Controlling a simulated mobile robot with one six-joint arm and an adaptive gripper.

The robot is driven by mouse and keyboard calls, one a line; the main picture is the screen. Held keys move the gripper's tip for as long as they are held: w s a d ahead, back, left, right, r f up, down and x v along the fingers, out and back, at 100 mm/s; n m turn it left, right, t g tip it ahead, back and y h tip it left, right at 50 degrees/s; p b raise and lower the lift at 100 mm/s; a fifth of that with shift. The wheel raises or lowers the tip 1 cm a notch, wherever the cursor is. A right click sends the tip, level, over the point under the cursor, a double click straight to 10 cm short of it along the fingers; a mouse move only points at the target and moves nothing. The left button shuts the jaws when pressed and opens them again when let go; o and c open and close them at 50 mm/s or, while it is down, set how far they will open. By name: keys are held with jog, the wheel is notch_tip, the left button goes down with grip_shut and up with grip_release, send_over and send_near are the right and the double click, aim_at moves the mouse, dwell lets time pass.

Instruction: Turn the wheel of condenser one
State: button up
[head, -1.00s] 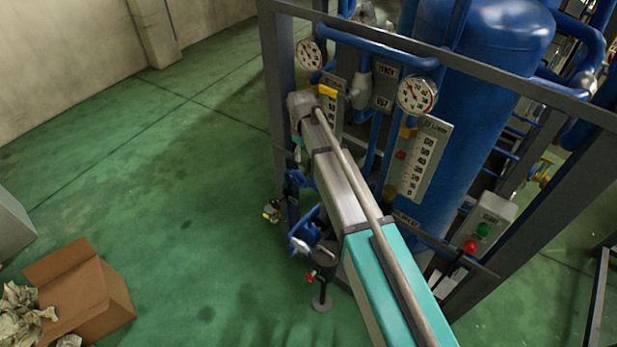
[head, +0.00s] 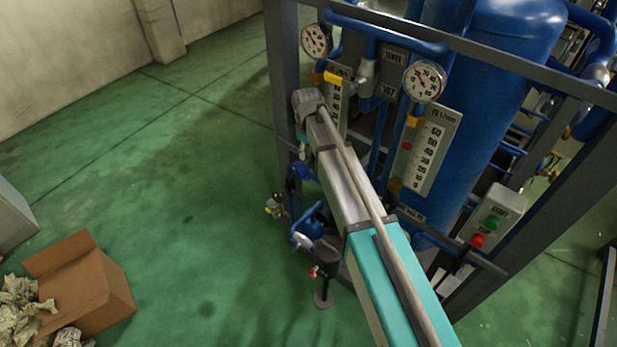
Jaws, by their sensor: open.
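A blue handwheel (head: 302,172) shows in the head view just left of my arm, at the lower left corner of the blue condenser unit. A second blue round part (head: 308,228) sits below it, partly covered by my arm. I cannot tell which of these belongs to condenser one. My arm runs from the lower right up to a grey joint beside the frame post. A small teal part shows below that joint. My gripper itself is not visible; it is hidden behind or below my arm.
A dark metal frame (head: 283,75) encloses a blue tank (head: 490,95) with gauges (head: 424,82) and a control box (head: 496,222) with red and green buttons. A cardboard box (head: 85,285) with crumpled paper lies at lower left. The green floor (head: 180,190) between is clear.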

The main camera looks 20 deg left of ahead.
aim_at(307, 168)
jog(key=shift+f+b, duration=5)
jog(key=shift+f, duration=0.3)
grip_shut()
